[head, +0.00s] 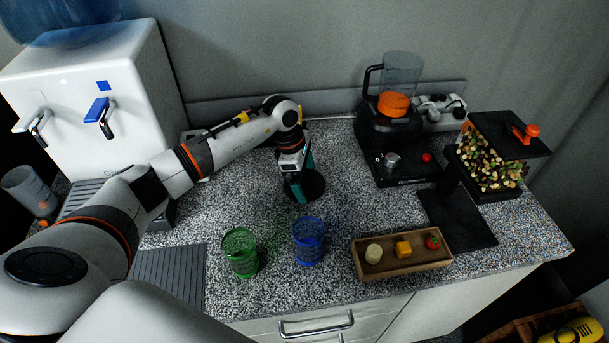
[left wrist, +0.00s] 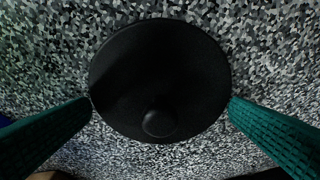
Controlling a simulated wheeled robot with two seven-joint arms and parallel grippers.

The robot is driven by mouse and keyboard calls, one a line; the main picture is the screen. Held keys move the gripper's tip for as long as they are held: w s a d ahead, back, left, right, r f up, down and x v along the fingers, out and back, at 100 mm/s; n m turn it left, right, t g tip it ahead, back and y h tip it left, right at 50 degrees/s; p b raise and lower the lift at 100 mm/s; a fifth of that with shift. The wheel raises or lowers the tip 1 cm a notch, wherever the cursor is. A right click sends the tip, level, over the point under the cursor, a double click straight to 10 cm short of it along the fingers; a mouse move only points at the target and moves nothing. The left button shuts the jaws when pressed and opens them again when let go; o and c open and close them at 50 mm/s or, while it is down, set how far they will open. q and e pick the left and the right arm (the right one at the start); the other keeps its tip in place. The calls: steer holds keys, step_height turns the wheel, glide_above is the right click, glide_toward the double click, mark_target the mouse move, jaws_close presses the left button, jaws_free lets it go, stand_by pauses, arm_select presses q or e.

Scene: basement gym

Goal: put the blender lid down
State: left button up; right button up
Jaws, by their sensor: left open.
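The blender lid is a black disc with a small round knob; it lies on the speckled counter (head: 210,205). In the head view the lid (head: 314,188) shows partly under my left gripper (head: 298,190). In the left wrist view the lid (left wrist: 160,70) fills the middle, knob up, between the two teal fingers of my left gripper (left wrist: 160,110). The fingers are spread, one on each side of the lid. I cannot tell whether they touch its rim. The blender (head: 396,110) stands at the back right, its clear jug open at the top with orange contents. My right gripper is not in view.
A green glass (head: 240,252) and a blue glass (head: 309,240) stand near the front edge. A wooden tray (head: 405,265) holds small food pieces. A dispenser bin (head: 490,165) of nuts is at right, a white water dispenser (head: 100,80) at left.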

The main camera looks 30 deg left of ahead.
arm_select(q)
steer(key=b+v, duration=0.3)
steer(key=v, duration=0.9)
